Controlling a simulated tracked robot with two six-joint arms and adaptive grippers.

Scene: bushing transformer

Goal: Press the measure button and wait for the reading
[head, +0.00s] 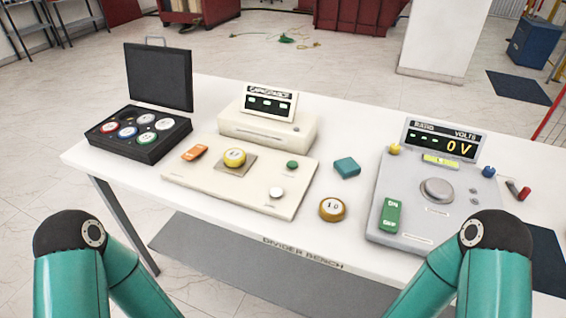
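A cream capacitance meter (266,130) stands at the back of the white table. Its small display (269,104) shows green marks and no digits that I can read. The labels by these buttons are too small to read, so I cannot tell which is the measure button. Both my arms fold at the bottom corners; neither gripper is in view.
A grey voltage unit (408,220) at right reads 0 V, with a green switch (390,215). An open black case (150,150) with several coloured discs stands at left.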

